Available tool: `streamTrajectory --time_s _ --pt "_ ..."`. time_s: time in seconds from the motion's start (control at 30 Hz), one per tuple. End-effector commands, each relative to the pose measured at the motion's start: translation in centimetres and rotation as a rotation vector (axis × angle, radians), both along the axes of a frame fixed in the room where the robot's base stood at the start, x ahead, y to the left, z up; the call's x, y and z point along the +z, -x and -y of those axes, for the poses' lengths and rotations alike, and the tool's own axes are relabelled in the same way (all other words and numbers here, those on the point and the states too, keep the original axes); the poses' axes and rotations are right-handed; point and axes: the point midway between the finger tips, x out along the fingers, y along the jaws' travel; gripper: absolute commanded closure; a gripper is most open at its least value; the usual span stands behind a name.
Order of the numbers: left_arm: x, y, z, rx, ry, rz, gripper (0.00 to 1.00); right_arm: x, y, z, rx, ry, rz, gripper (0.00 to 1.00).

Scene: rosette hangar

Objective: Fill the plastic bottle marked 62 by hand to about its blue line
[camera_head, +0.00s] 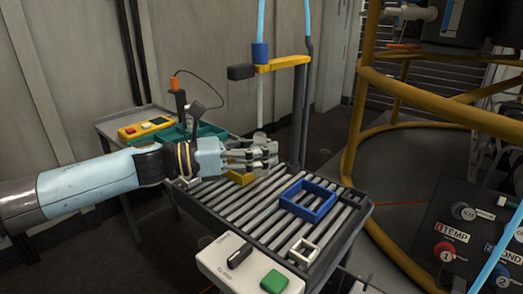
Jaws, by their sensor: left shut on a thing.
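My left gripper (266,153) comes in from the left and is shut on a small clear thing, likely the plastic bottle (259,137). Only its top shows above the fingers; the 62 mark and the blue line cannot be made out. A blue nozzle (260,52) hangs on a yellow arm (283,63) straight above the held thing. A pale vertical column (260,97), perhaps water, runs from the nozzle down to it. The level inside is hidden by the fingers. My right gripper is not in view.
A roller conveyor (225,207) lies below, with a yellow frame (241,178), a blue frame (307,201) and a small white frame (304,251) on it. A control box (235,258) with a green button (274,281) stands at the front. A yellow railing (440,108) stands at right.

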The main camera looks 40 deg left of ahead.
Motion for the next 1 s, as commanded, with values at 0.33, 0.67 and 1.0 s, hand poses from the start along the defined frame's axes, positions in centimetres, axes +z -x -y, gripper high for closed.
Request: streamTrajectory --time_s 0.33,0.67,1.0 --pt "0.0 0.0 0.0 0.000 0.000 0.000 0.86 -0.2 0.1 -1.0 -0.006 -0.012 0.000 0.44" --pt "0.0 0.0 0.0 0.000 0.000 0.000 0.86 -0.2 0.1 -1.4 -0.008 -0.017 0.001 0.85" --pt "0.0 0.0 0.0 0.000 0.000 0.000 0.86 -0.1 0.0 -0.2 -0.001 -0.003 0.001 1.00"
